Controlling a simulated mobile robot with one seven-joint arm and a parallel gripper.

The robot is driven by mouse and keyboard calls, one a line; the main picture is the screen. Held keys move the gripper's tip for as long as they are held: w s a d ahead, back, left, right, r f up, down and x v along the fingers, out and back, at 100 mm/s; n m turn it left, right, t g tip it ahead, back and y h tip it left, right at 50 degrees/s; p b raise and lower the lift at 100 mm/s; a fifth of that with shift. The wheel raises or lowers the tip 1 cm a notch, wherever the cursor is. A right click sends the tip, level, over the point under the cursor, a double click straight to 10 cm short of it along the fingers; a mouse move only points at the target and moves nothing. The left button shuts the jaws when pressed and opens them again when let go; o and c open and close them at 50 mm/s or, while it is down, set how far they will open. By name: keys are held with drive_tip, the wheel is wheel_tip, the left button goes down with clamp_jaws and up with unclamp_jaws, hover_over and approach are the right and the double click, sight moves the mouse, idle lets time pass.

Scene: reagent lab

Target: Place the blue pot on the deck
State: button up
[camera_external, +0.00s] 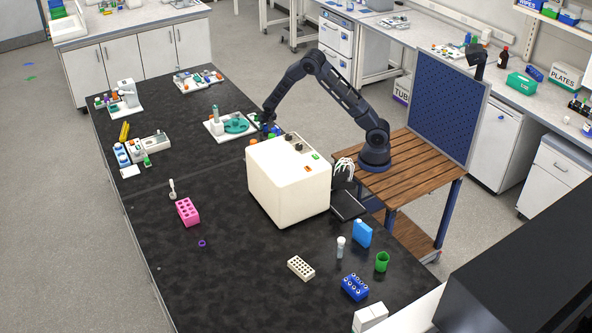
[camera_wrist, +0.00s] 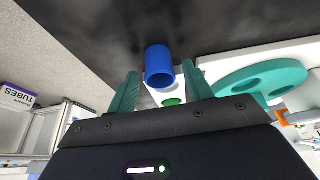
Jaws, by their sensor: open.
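The blue pot (camera_wrist: 159,66) is a short cylinder, seen in the wrist view between the two teal fingers of my open gripper (camera_wrist: 160,72). Gaps show between the pot and the fingers. In the external view my gripper (camera_external: 263,120) is low over the far part of the black bench, behind the cream box; I cannot pick out the pot for certain there. A teal piece with round openings (camera_wrist: 237,88) on a white base lies just right of the fingers; it also shows left of my gripper in the external view (camera_external: 236,125). I cannot tell whether this is the deck.
A green round thing (camera_wrist: 173,102) on a white holder is behind the pot between the fingers. The large cream box (camera_external: 275,190) stands close in front of my gripper. A white tray with small items (camera_external: 198,80) is further back.

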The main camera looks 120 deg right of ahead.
drive_tip(key=v, duration=1.1)
drive_tip(key=w+a+r+n+t+y, duration=0.1)
drive_tip(key=w+a+r+n, duration=0.15)
drive_tip(key=a+r, duration=0.6)
drive_tip(key=w+a+r+n+t+y, duration=0.1)
drive_tip(key=a+r+n, duration=0.25)
drive_tip(key=a, duration=1.05)
drive_tip(key=w+a+r+n+t+y, duration=0.1)
drive_tip(key=w+a+r+n, duration=0.1)
drive_tip(key=a+r, duration=0.7)
drive_tip(key=s+a+r+n+t, duration=0.1)
drive_tip(key=s+a+r+n, duration=0.15)
drive_tip(key=a, duration=0.55)
drive_tip(key=s+a+r+n, duration=0.1)
drive_tip(key=s+a+n, duration=0.15)
drive_tip(key=a, duration=0.55)
drive_tip(key=s+a+n+y, duration=0.1)
drive_tip(key=s+a+n, duration=0.4)
drive_tip(key=s+a, duration=0.8)
drive_tip(key=shift+s+r+t+y, duration=0.3)
drive_tip(key=shift+s+r, duration=0.2)
drive_tip(key=shift+s, duration=0.05)
